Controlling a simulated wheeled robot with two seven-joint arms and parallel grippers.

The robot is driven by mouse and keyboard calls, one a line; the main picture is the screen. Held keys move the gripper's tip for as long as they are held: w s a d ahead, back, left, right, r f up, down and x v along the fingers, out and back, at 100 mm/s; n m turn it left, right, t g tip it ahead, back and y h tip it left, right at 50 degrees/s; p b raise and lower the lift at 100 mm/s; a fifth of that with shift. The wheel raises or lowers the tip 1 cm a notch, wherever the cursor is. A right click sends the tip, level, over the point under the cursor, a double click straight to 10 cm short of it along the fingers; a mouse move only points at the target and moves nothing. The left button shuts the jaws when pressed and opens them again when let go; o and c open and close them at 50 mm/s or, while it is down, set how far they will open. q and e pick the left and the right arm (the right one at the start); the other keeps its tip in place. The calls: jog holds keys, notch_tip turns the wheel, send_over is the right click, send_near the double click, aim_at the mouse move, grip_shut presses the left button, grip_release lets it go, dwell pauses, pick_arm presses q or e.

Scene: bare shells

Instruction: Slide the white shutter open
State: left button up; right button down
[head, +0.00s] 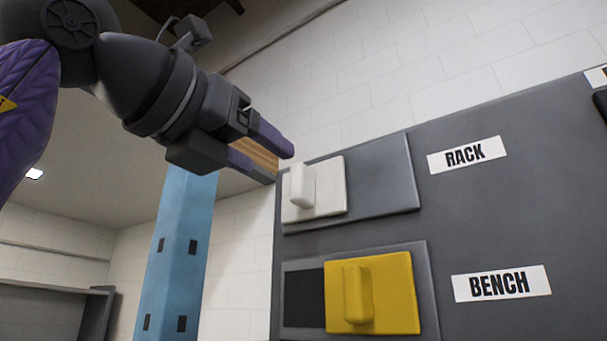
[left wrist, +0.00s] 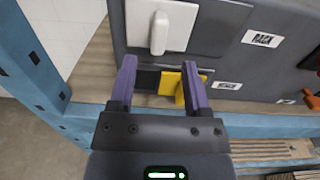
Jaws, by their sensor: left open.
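The white shutter (head: 333,190) sits at the left end of its grey track plate on the panel, beside the RACK label. Its upright white handle (head: 302,186) sticks out near its left edge. The bare plate (head: 385,172) lies to its right. My left gripper (head: 279,166) is open and empty, up and left of the handle and apart from it, in front of the panel. In the left wrist view the handle (left wrist: 158,33) of the white shutter (left wrist: 181,28) shows beyond the gap between the two purple fingers (left wrist: 159,64). My right gripper is not in view.
Below, a yellow shutter (head: 398,290) with its own handle sits by the BENCH label (head: 501,284), with a dark opening (head: 304,298) to its left. A blue post (head: 178,255) stands left of the panel.

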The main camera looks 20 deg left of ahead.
aim_at(295, 177)
pick_arm(q)
jog(key=p+x, duration=0.1)
jog(key=x, duration=0.5)
jog(key=shift+r+p, duration=0.1)
jog(key=shift+p, duration=0.3)
jog(key=shift+w+d, duration=0.15)
jog(key=shift+w, duration=0.25)
jog(key=shift+s, duration=0.1)
grip_shut()
dwell(0.4)
